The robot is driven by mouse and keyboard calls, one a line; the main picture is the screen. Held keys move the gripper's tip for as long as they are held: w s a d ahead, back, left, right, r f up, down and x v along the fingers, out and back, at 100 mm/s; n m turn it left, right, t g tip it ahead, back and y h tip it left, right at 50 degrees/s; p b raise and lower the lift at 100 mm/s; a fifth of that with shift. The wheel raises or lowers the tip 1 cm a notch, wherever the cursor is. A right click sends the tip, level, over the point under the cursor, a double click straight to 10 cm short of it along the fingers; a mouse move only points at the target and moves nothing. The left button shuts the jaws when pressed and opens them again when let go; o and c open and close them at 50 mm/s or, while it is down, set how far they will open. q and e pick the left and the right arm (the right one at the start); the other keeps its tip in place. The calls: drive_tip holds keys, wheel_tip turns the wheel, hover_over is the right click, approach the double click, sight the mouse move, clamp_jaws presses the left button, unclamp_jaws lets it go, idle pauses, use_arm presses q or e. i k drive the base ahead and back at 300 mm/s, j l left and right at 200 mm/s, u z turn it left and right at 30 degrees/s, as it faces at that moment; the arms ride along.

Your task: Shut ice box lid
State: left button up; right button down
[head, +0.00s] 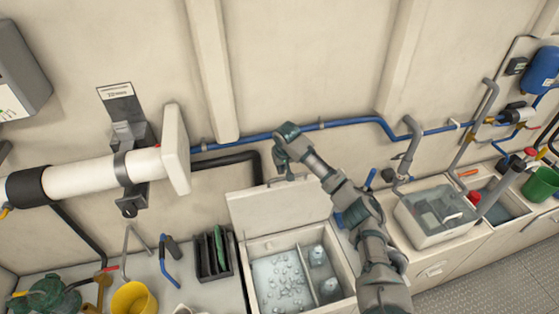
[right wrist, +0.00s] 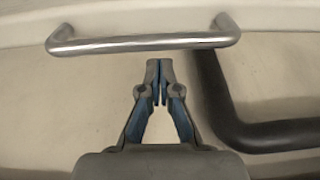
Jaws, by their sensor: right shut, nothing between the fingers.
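The ice box (head: 249,282) stands open in the counter at the bottom middle of the head view, with ice and a divider inside. Its pale lid (head: 262,210) stands raised at the back. My right gripper (head: 286,174) is at the lid's top edge, fingers pointing down. In the right wrist view my right gripper (right wrist: 158,66) is shut and empty. A metal bar handle (right wrist: 145,41) lies across the picture just above the fingertips, with a small gap between them. My left gripper is not in view.
A black pipe (head: 228,159) runs along the wall behind the lid and also shows in the right wrist view (right wrist: 262,135). A blue pipe (head: 352,122) runs above. A black rack (head: 213,266) stands left of the box, a sink (head: 440,237) to the right.

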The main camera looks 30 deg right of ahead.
sight(269, 208)
drive_tip(key=k+j, duration=0.25)
drive_tip(key=k, duration=0.25)
drive_tip(key=k+j, duration=0.2)
drive_tip(key=k, duration=0.25)
